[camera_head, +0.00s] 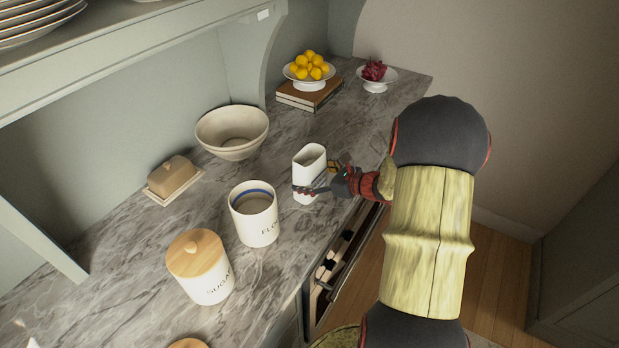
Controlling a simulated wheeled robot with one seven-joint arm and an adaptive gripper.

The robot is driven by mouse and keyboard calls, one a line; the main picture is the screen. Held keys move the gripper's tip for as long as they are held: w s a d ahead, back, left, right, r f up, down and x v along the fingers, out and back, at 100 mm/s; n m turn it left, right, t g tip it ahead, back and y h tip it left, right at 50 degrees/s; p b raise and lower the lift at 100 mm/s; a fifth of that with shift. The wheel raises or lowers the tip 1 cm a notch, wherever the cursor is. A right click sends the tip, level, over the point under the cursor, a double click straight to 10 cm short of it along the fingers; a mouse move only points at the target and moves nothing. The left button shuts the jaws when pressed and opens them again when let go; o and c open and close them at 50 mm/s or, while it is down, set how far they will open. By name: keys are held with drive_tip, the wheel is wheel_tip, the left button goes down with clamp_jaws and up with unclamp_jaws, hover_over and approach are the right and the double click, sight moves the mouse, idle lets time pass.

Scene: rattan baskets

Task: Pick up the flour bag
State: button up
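A white, open-topped container (308,166) with a narrow, bag-like shape stands upright on the marble counter. No lettering shows on it, so I cannot tell if it is the flour bag. My gripper (316,179) is at its right side, with one dark finger lying across its near face. The other finger is partly hidden by the container, so I cannot tell if the grip is closed.
A sugar canister (207,285) with a wooden lid, a butter dish (172,178) and a cream bowl (231,141) stand left on the counter (128,257). Lemons (309,66) sit in a dish on books (308,96). A small dish (376,84) holds red items. A shelf (120,45) overhangs the left.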

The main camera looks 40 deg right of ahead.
sight(310, 168)
drive_tip(key=c, duration=0.6)
drive_tip(key=shift+r, duration=0.1)
drive_tip(key=shift+r, duration=0.45)
drive_tip(key=s+a+r+p, duration=0.3)
drive_tip(key=s+r, duration=0.3)
drive_tip(key=s+a+r+p, duration=0.3)
drive_tip(key=s+r, duration=0.3)
drive_tip(key=w+a+r+n+g+y, duration=0.1)
drive_tip(key=w+a+n+y, duration=0.1)
drive_tip(key=a, duration=0.2)
drive_tip(key=w+a+r+n+g+y+p, duration=0.1)
drive_tip(key=w+a+n+g+y, duration=0.1)
drive_tip(key=a, duration=0.1)
drive_tip(key=w+a+r+n+g+y+p, duration=0.1)
drive_tip(key=w+a+r+n+y, duration=0.1)
drive_tip(key=w+a, duration=0.1)
drive_tip(key=shift+a+n+y, duration=0.3)
drive_tip(key=shift+a+n, duration=0.1)
drive_tip(key=shift+a, duration=0.45)
